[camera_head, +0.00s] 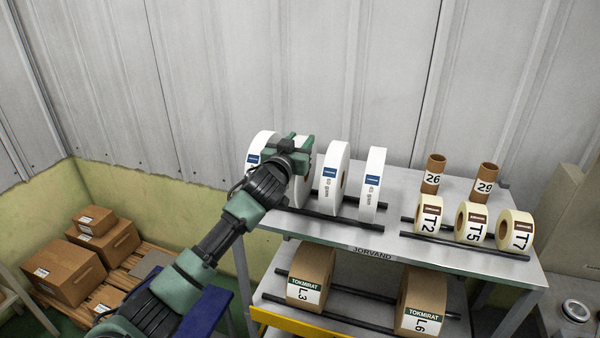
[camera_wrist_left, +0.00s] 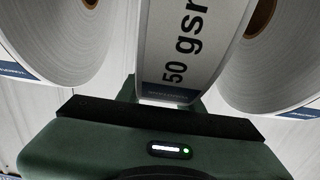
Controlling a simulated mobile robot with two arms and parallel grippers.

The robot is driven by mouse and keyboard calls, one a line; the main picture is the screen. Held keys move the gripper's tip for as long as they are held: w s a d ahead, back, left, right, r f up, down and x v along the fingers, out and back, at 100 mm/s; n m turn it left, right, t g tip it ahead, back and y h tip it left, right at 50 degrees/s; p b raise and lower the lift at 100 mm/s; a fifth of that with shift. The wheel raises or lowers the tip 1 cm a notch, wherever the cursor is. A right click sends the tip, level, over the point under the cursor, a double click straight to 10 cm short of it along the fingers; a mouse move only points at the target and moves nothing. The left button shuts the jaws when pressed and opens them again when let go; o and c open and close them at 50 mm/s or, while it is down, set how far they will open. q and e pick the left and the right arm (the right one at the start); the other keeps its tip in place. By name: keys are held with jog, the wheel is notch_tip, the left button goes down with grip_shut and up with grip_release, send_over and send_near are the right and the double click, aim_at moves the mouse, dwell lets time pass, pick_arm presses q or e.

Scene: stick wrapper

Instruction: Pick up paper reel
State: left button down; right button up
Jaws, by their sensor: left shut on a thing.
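Several white paper reels stand upright in a row on the shelf's top rack. My left gripper (camera_head: 298,150) is shut on the second reel from the left (camera_head: 298,191), which it mostly hides in the head view. In the left wrist view this reel (camera_wrist_left: 185,50) shows a label ending in "50 gsm", right in front of the gripper. The leftmost white reel (camera_head: 260,143) is beside it. The "60 gsm" reel (camera_head: 333,180) and "45 gsm" reel (camera_head: 373,185) stand to its right. I cannot tell whether the held reel touches the rack. My right gripper is out of view.
Cream rolls T2 (camera_head: 429,214), T5 (camera_head: 471,222) and T7 (camera_head: 515,230) and brown cores 26 (camera_head: 434,172) and 29 (camera_head: 485,182) share the grey shelf (camera_head: 400,250). Brown rolls L3 (camera_head: 310,275) and L6 (camera_head: 421,300) lie below. A metal wall is behind.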

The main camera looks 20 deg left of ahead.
pick_arm(q)
jog(key=shift+r, duration=0.2)
